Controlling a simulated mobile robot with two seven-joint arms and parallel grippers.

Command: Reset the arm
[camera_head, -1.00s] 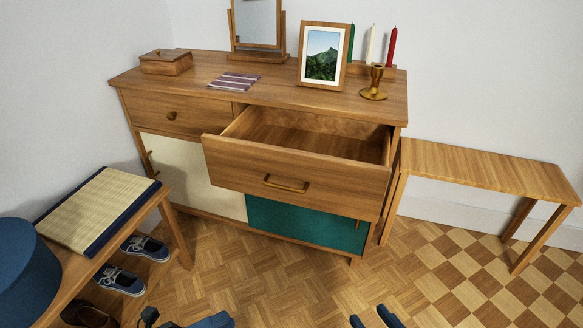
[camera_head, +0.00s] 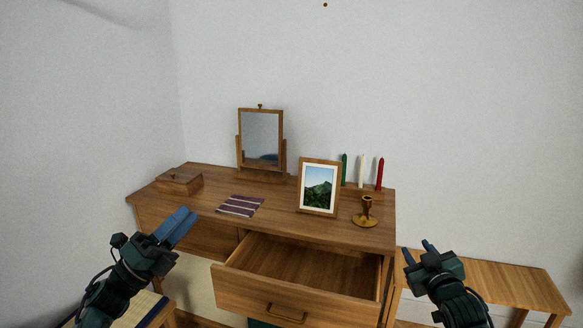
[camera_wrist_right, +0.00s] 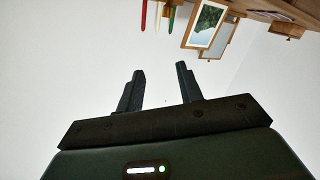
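My left gripper (camera_head: 181,222) is raised in front of the dresser's left part, its blue fingers side by side; any gap between them is unclear. My right gripper (camera_head: 418,250) is raised beside the dresser's right end, in front of the side table. Its fingers are apart with nothing between them, and the right wrist view also shows this gripper (camera_wrist_right: 160,82) open and empty. The wooden dresser (camera_head: 290,222) stands ahead with its upper right drawer (camera_head: 262,292) pulled out; the visible part of the drawer is empty.
On the dresser top are a wooden box (camera_head: 180,181), mirror (camera_head: 261,138), striped cloth (camera_head: 239,206), framed picture (camera_head: 318,188), brass candlestick (camera_head: 365,213) and green, white and red candles (camera_head: 380,174). A low wooden table (camera_head: 520,285) stands right. Air above the dresser is clear.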

